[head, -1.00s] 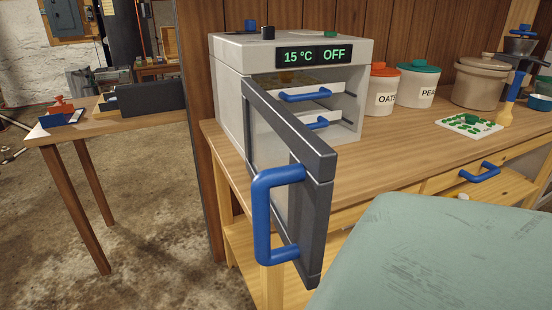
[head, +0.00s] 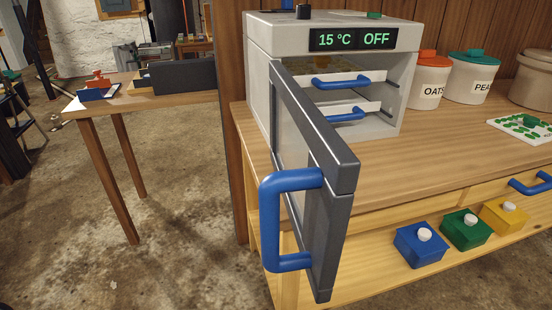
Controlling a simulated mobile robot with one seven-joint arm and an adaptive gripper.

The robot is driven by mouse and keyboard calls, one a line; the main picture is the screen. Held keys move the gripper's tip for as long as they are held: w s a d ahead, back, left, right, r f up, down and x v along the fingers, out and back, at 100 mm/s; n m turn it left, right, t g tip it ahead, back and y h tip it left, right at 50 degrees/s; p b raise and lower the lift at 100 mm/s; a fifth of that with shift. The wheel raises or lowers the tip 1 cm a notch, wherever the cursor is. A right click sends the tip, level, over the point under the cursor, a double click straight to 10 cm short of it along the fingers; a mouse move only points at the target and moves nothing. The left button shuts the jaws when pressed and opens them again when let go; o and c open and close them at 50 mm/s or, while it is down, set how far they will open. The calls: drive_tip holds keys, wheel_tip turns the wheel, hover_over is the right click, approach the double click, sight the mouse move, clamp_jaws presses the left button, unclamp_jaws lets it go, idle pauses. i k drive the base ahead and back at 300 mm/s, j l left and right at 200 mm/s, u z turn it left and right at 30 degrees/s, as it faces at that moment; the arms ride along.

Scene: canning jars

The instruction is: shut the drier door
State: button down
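The drier (head: 258,85) is a pale box on the wooden bench, and its display (head: 353,39) reads 15 °C and OFF. Its dark-framed door (head: 326,155) stands wide open, hinged at the left and swung out past the bench's front edge. The door's blue handle (head: 269,222) faces left and toward me. Inside are two trays with blue handles, an upper tray (head: 346,81) and a lower tray (head: 352,111). My gripper is not in view.
Oats (head: 431,80) and peas (head: 470,78) canisters stand right of the drier. Blue (head: 420,246), green (head: 466,230) and yellow (head: 503,214) boxes sit on the lower shelf. A side table (head: 150,103) stands at left. The floor left of the door is clear.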

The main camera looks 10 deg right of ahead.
sight(329, 172)
drive_tip(key=z, duration=0.3)
drive_tip(key=k+j, duration=0.2)
drive_tip(key=j, duration=0.2)
drive_tip(key=k+j+z, duration=0.1)
drive_tip(key=k+j, duration=0.4)
drive_tip(key=j, duration=0.2)
